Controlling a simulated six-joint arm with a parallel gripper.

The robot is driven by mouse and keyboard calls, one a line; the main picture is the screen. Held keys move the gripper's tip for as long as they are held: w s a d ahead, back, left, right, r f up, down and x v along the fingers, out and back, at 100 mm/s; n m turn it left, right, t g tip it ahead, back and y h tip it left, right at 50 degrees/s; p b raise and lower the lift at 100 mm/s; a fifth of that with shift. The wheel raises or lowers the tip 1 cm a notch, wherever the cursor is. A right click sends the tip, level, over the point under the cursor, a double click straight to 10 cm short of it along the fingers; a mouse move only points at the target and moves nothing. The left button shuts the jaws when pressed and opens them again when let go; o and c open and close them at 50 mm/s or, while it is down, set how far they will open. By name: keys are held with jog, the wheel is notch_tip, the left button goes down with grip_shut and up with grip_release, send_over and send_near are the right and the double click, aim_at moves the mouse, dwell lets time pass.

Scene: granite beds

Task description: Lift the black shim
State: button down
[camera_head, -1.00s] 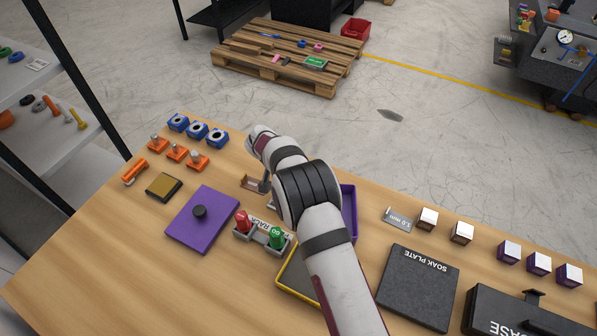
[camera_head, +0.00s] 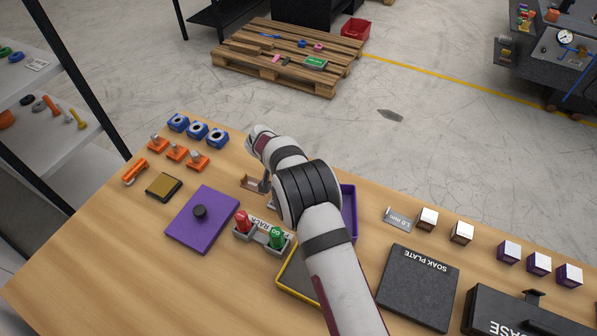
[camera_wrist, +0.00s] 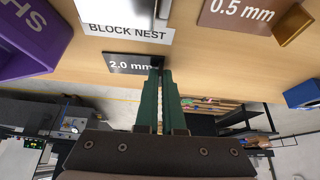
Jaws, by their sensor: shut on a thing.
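The black shim (camera_wrist: 128,64), marked 2.0 mm, shows in the wrist view near the edge of the wooden bench, beside the block nest label. My gripper (camera_wrist: 160,72) has two green fingers, shut on the shim at its right end. The fingers hide part of that end. I cannot tell whether there is a gap under the shim. In the head view my arm hides the shim and the fingertips.
A brown 0.5 mm shim (camera_wrist: 240,14) lies to the right in the wrist view, near an orange block (camera_wrist: 293,24) and a blue block (camera_wrist: 303,94). A purple tray (camera_wrist: 30,40) is at left. A red and green rack (camera_head: 262,237) stands left of my arm.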

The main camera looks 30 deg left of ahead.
jog(key=shift+a+r, duration=0.3)
jog(key=shift+r, duration=0.6)
jog(key=shift+a+r, duration=0.25)
jog(key=shift+r, duration=0.65)
jog(key=shift+r, duration=0.1)
dwell(0.5)
notch_tip(320, 180, up, 5)
jog(key=shift+f, duration=0.1)
dwell(0.3)
jog(key=shift+d, duration=0.15)
